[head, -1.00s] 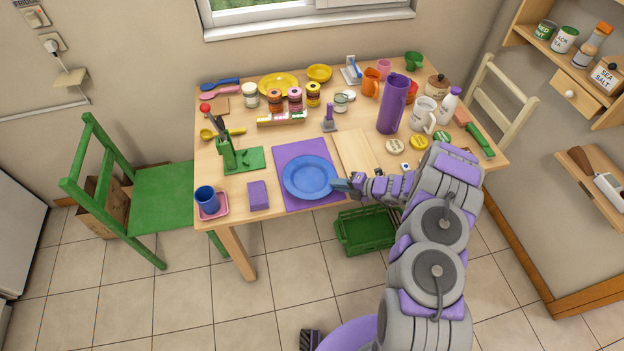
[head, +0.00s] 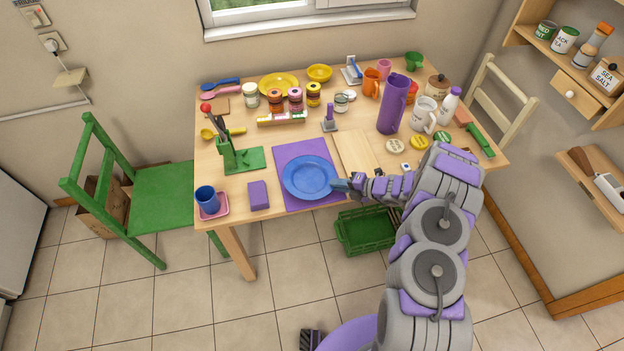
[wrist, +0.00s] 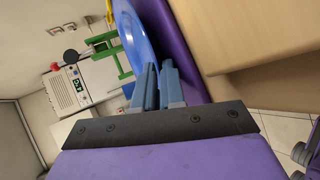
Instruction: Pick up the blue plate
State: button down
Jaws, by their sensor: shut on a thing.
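The blue plate (head: 310,177) lies on a purple mat (head: 286,152) at the front edge of the wooden table. My gripper (head: 342,185) comes from the right and is at the plate's right rim. In the wrist view, the blue fingers (wrist: 158,80) are close together at the rim of the plate (wrist: 138,35), shut on it. The plate looks flat on the mat, and I see no clear gap under it.
A purple block (head: 258,195) and a blue cup (head: 207,199) on a pink saucer stand left of the mat. A wooden board (head: 355,152) lies right of it. Jars, bowls and a purple pitcher (head: 393,103) crowd the back. A green crate (head: 366,231) sits below the table.

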jog(key=shift+s+a+f, duration=0.1)
jog(key=shift+s+f, duration=0.15)
